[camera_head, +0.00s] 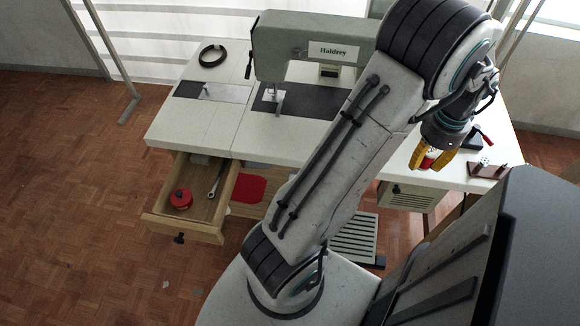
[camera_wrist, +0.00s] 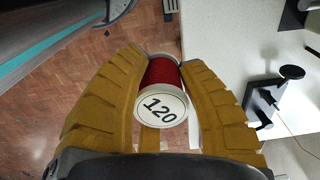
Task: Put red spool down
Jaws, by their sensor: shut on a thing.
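The red spool (camera_wrist: 163,72) has red thread and a pale round end marked "120". It is held between the two yellow fingers of my gripper (camera_wrist: 165,65), which is shut on it. In the head view my gripper (camera_head: 434,160) hangs over the right part of the white sewing table (camera_head: 300,150), near its front edge. Only a little of the spool (camera_head: 430,160) shows there between the fingers. In the wrist view the spool appears against the floor, just left of the table edge. The height of the spool above the table is hard to tell.
A green sewing machine (camera_head: 310,42) stands on the table. A dark red block (camera_head: 487,169) and a black device (camera_head: 479,137) sit right of my gripper. An open drawer (camera_head: 193,228) at left holds a red round item (camera_head: 180,199) and a wrench (camera_head: 215,187).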

